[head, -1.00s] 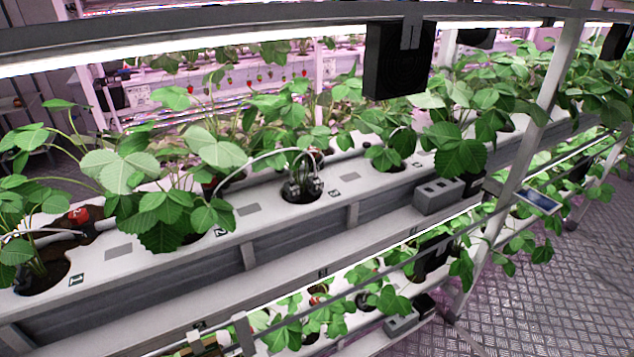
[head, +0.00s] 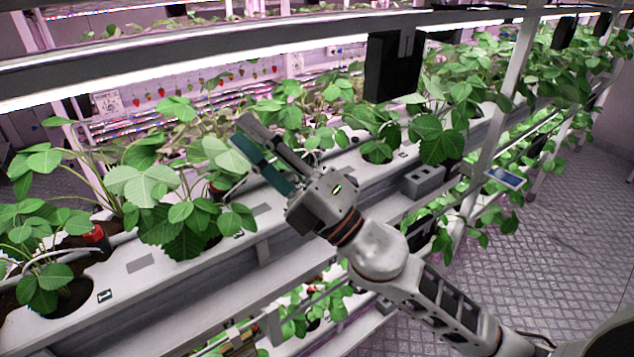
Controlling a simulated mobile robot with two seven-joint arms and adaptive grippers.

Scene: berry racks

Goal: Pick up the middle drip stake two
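My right gripper (head: 243,130) reaches in from the lower right, over the middle of the white planting gutter (head: 185,267). Its fingers point up and left, and a teal pad shows along one of them. They look close together, but the gap between the tips is not clear. The middle planting hole with its dark drip stakes, seen in the earlier frame, is hidden behind this gripper and its wrist. I cannot see whether the fingers touch a stake. My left gripper is not in view.
Strawberry plants (head: 163,222) stand left of the gripper and more plants (head: 437,140) stand to the right. A black box (head: 394,68) hangs from the lamp rail (head: 180,72). A grey block (head: 424,182) sits on the front ledge. The patterned floor (head: 540,240) at right is open.

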